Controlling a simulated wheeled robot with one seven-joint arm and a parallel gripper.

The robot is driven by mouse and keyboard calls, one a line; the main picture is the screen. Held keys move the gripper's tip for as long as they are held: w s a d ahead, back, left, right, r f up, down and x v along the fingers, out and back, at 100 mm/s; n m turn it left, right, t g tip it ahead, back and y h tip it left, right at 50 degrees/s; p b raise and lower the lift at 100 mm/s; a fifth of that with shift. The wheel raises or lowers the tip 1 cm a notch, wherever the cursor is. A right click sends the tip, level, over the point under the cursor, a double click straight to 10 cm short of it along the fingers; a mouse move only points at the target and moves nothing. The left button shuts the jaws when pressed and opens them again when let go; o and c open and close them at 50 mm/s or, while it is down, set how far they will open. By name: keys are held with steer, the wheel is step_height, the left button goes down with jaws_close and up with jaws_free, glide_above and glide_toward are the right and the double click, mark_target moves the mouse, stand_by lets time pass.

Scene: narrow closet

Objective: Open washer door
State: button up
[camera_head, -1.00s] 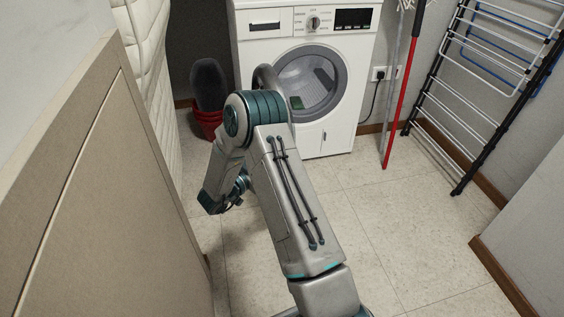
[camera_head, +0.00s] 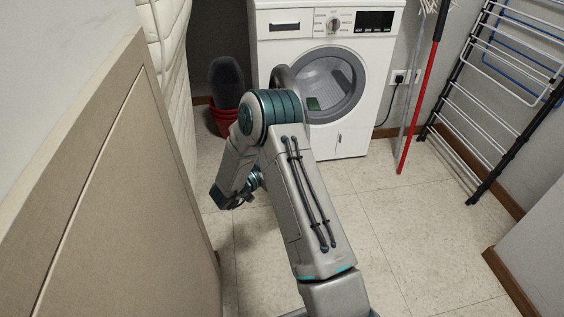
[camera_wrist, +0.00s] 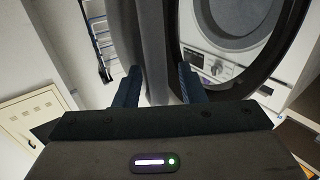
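The white washer (camera_head: 340,146) stands against the back wall. Its round grey-rimmed opening (camera_head: 357,98) shows, with a small green item inside. The door (camera_head: 284,73) appears as a dark grey curved edge left of the opening, standing out from the front, partly hidden by my arm. In the wrist view, the door's grey rim (camera_wrist: 154,40) runs between the fingers of my gripper (camera_wrist: 158,86). The dark blue fingers are apart, and I cannot tell whether they touch the rim. The head view hides the fingertips behind my arm.
A beige cabinet (camera_head: 130,190) and a white padded panel (camera_head: 168,60) line the left. A red bucket (camera_head: 222,120) sits left of the washer. A red pole (camera_head: 421,95) and a drying rack (camera_head: 480,120) stand at right. Floor is clear at centre right.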

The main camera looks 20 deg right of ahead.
step_height(320, 180, up, 4)
steer(key=shift+p, duration=0.95)
steer(key=s+d+r+p, duration=0.3)
steer(key=s+d+r, duration=0.3)
steer(key=d, duration=0.3)
steer(key=shift+s+r+p, duration=0.15)
steer(key=shift+s+p, duration=0.2)
steer(key=shift+s, duration=0.4)
